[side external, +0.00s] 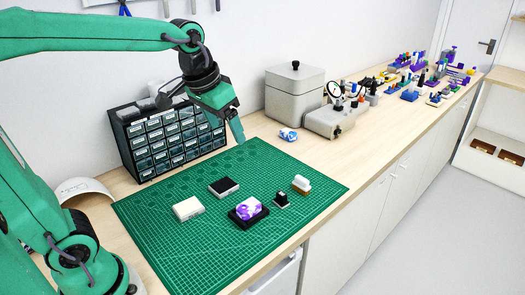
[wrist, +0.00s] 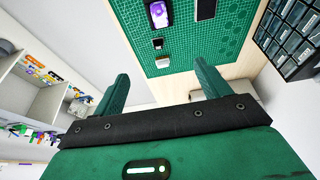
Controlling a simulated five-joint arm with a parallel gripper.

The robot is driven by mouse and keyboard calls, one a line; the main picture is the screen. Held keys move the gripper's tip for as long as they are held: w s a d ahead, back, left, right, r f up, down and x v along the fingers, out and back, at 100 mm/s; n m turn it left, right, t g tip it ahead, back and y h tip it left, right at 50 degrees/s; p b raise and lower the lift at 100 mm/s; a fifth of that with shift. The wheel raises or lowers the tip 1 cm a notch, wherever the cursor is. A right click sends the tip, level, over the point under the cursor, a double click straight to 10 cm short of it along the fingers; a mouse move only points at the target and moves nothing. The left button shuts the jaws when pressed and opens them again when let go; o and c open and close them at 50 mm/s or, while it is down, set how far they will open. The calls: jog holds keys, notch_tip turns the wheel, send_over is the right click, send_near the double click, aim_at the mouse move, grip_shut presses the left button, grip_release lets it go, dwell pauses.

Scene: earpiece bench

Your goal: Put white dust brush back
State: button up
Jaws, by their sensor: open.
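The white dust brush (side external: 301,185), a small white block with a brown lower part, stands near the right edge of the green mat (side external: 240,262). It also shows, small, in the wrist view (wrist: 162,62), near the mat's edge between my fingers. My gripper (side external: 238,135) is open and empty, raised above the back of the mat, behind the brush and to its left. Both fingers of my gripper (wrist: 163,85) show spread apart in the wrist view, with nothing between them.
On the mat are a purple-and-white piece on a black base (side external: 249,209), a small black piece (side external: 281,200), a white block (side external: 188,208) and a dark flat box (side external: 223,187). A drawer cabinet (side external: 170,140) and grey machine (side external: 330,120) stand behind. The mat's front is clear.

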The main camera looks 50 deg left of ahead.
jog(key=s+f+t, duration=0.1)
jog(key=s+f, duration=0.3)
jog(key=s, duration=0.8)
jog(key=shift+s+a+f+t, duration=0.15)
jog(key=shift+a+t, duration=0.1)
jog(key=shift+t, duration=0.15)
